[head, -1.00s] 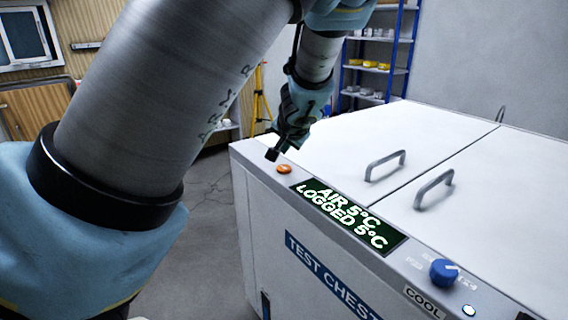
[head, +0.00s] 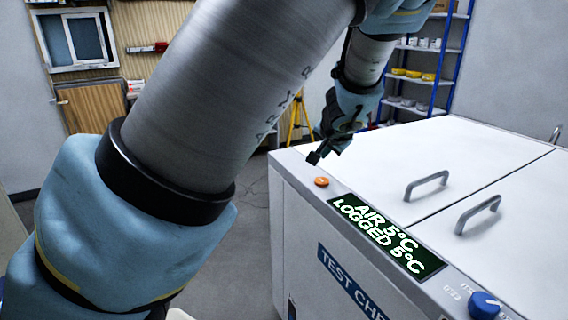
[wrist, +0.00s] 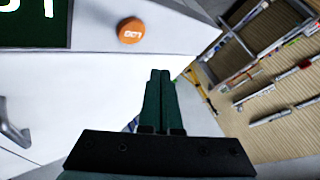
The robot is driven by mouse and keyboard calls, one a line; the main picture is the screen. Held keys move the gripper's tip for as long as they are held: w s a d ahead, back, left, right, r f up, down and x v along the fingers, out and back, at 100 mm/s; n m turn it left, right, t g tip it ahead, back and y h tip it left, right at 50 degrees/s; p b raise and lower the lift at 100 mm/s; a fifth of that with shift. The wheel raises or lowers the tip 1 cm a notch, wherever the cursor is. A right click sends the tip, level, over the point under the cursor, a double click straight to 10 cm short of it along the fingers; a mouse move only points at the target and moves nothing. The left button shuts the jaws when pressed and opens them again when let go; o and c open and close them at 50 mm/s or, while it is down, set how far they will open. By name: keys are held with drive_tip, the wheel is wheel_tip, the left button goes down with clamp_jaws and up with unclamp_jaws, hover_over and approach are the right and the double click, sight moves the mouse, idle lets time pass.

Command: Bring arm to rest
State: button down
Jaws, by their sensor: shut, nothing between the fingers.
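My arm reaches across the head view from the lower left, up and over toward the white test chest (head: 300,200). My gripper (head: 314,158) is just above the chest's near left corner, close to the orange button (head: 321,182) and apart from it. In the wrist view the gripper's fingers (wrist: 160,75) are together and empty. The orange button (wrist: 131,31) shows beyond the fingertips, to their left. The green display (head: 386,233) reads "AIR 5°C" and "LOGGED 5°C".
The chest top has two lids with grey handles (head: 426,185) (head: 477,213). A blue knob (head: 484,305) is on the front edge. Blue shelving (head: 450,60) and a yellow tripod (head: 297,117) stand behind. The grey floor left of the chest is open.

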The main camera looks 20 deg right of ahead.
drive_tip(key=w+a+f+n+g+y, duration=0.1)
drive_tip(key=a+f+n+g, duration=0.15)
drive_tip(key=a, duration=0.75)
drive_tip(key=w+a+f+n+g+y, duration=0.1)
drive_tip(key=a+f+n+y, duration=0.15)
drive_tip(key=a, duration=0.75)
drive_tip(key=s+a+n+g+h, duration=0.1)
drive_tip(key=s+a+n+g, duration=0.3)
drive_tip(key=s+a, duration=0.8)
drive_tip(key=shift+a+r+n+h, duration=0.35)
drive_tip(key=shift+a+n, duration=0.35)
drive_tip(key=shift+a, duration=1.35)
